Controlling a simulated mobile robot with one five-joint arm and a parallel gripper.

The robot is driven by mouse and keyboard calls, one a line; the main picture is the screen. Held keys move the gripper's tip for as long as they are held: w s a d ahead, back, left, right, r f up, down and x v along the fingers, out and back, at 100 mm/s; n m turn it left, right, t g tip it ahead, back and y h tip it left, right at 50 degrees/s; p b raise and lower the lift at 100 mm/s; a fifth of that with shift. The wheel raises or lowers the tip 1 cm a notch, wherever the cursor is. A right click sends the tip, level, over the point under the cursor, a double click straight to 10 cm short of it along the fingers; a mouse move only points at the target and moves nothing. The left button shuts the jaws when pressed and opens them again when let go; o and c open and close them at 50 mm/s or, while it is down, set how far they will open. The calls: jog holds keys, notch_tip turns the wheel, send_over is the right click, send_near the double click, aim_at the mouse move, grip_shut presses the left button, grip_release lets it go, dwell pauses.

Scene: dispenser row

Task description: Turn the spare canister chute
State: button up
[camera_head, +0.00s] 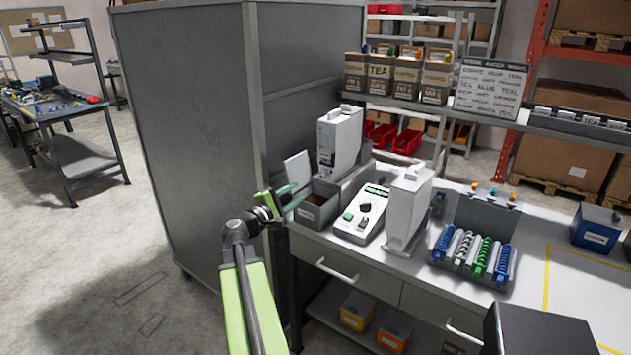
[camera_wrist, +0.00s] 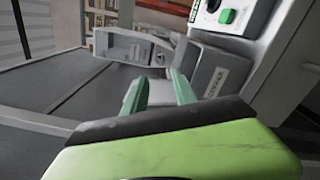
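Two pale upright canister units stand on the bench, a rear left one (camera_head: 340,138) and a front one (camera_head: 408,205). I cannot tell which is the spare canister. A grey open bin (camera_head: 317,203) sits at the foot of the rear left unit, with a pale upright panel (camera_head: 297,172) at its left. I cannot make out a chute for certain. My gripper (camera_head: 290,195) is just left of the bin, above the bench's left edge. In the wrist view its two green fingers (camera_wrist: 160,88) are apart with nothing between them. A grey labelled box (camera_wrist: 213,82) is close beyond the right finger.
A control box (camera_head: 361,213) with a green button and dark knob stands between the units. A rack of coloured tubes (camera_head: 473,253) is to the right. A tall grey partition (camera_head: 195,120) stands close left of my arm. The yellow-marked bench area (camera_head: 570,290) is largely clear.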

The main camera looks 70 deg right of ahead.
aim_at(320, 176)
jog(key=x, duration=1.3)
grip_shut()
